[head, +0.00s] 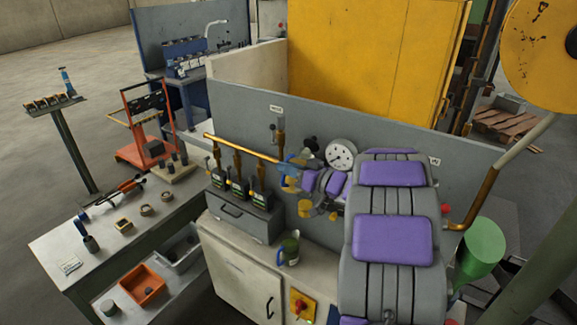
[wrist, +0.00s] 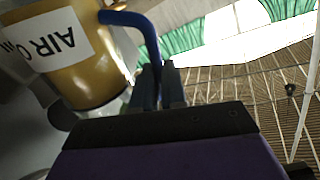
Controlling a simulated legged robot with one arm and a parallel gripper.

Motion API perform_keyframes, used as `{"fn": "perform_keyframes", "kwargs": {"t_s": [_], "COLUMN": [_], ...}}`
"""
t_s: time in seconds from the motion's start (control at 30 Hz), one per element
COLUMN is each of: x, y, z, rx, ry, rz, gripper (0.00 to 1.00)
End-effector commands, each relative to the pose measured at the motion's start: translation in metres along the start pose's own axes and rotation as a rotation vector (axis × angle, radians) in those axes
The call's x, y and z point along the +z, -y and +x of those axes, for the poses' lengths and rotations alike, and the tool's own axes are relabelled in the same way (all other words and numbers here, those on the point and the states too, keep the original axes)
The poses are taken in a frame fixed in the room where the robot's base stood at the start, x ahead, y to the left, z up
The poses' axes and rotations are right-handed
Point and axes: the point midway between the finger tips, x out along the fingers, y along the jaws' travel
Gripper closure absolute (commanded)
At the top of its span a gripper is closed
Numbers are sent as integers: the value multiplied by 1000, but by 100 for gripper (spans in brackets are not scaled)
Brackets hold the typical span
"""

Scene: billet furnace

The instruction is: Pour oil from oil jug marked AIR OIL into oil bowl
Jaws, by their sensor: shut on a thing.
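The oil jug (wrist: 85,65) is gold with a white label reading AIR O..., which appears upside down in the wrist view. Its blue handle (wrist: 140,22) runs between the fingers of my gripper (wrist: 160,78), which is shut on it. In the head view my gripper (head: 303,174) is above the cabinet, in front of the grey panel. Blue and yellow parts there are small and partly hidden, so I cannot tell the jug's tilt. I cannot surely pick out the oil bowl; several small round items, such as one ring-like piece (head: 124,225), sit on the left table.
The left table (head: 75,250) has some clear top.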

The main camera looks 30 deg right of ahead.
Motion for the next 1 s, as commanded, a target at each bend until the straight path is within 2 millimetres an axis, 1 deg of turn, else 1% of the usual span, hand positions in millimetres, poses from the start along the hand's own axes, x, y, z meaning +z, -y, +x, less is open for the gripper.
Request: {"fn": "perform_keyframes", "kwargs": {"t_s": [0.03,0.4,1.0], "x": [-4,-9,-12], "y": [1,3,4], "z": [0,1,2], "rx": [0,-1,-1], "ry": [-2,-5,-9], "rz": [6,52,108], "gripper": [100,100,100]}}
